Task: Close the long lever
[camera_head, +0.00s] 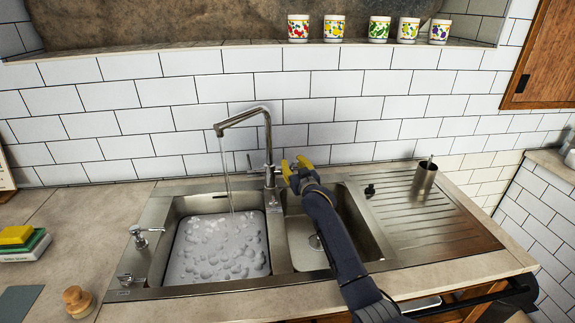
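A chrome faucet (268,140) stands behind the sink, and water (228,180) runs from its spout into the left basin. A lever seems to be at the right side of the faucet's base, but it is small and partly hidden by my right gripper. My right gripper (296,166) reaches in from the lower right and is just to the right of the faucet base. Its two yellow fingertips are apart with a gap between them. I cannot tell whether it touches the lever. My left gripper is not in view.
The left basin (180,222) holds bubbly water; the right basin (300,240) looks empty. A metal cup (425,178) stands on the drainboard (440,218). Sponges (18,238), a soap dispenser (140,237) and a wooden knob-like item (77,300) are at the left. Several cups line the ledge (240,44).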

